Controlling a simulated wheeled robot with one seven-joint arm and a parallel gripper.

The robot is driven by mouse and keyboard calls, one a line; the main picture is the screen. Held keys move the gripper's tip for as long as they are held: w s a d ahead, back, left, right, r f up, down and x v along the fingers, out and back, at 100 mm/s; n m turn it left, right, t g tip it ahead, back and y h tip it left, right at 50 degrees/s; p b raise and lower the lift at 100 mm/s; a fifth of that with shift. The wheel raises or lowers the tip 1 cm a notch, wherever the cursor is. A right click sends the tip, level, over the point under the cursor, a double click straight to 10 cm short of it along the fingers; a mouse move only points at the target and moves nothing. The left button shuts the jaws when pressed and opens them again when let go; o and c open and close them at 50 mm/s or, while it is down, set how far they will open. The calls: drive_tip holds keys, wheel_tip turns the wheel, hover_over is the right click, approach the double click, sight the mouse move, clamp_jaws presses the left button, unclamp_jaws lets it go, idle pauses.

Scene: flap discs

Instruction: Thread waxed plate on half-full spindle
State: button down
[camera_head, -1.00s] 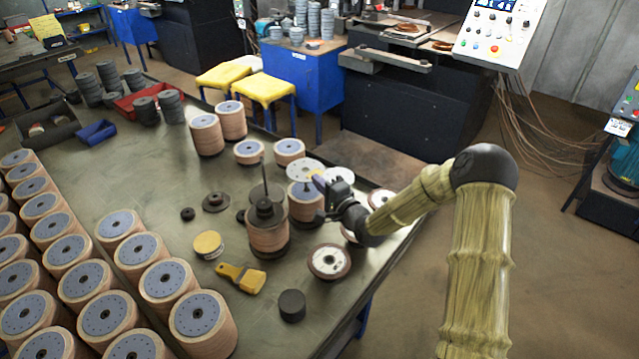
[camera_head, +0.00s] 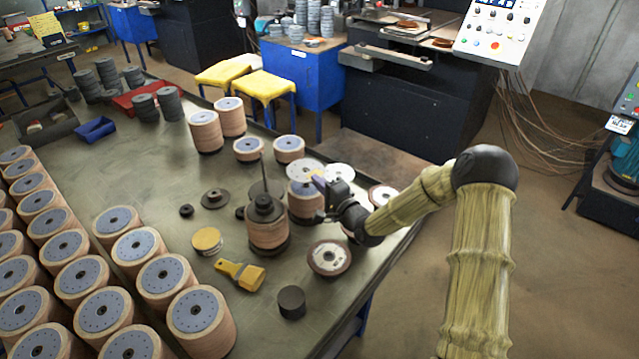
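The spindle (camera_head: 262,160) is a thin upright rod on the table, with a stack of tan discs (camera_head: 267,235) and a dark collar (camera_head: 265,207) around it. My gripper (camera_head: 322,190) is just right of the rod, above a tan disc stack with a grey-blue top (camera_head: 303,203). A pale round plate (camera_head: 303,170) shows just behind the gripper; I cannot tell whether it is held. The fingertips are small and partly hidden, so I cannot see whether they are open. I cannot tell which plate is waxed.
Rows of disc stacks (camera_head: 202,318) fill the left side. Bare table (camera_head: 150,185) shows at centre left.

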drive_tip(key=shift+f+b, duration=0.55)
drive_tip(key=shift+f, duration=0.2)
idle(0.3)
drive_tip(key=shift+f+b, duration=1.35)
drive_tip(key=shift+f, duration=0.35)
drive_tip(key=c, duration=1.6)
unclamp_jaws()
drive_tip(key=shift+s+r, duration=0.1)
drive_tip(key=shift+r, duration=0.1)
drive_tip(key=shift+f, duration=0.2)
drive_tip(key=shift+s+d+f, duration=0.1)
drive_tip(key=shift+d+f, duration=0.05)
drive_tip(key=shift+f, duration=0.05)
drive_tip(key=b+v, duration=0.2)
drive_tip(key=v, duration=1.5)
drive_tip(key=shift+r, duration=0.5)
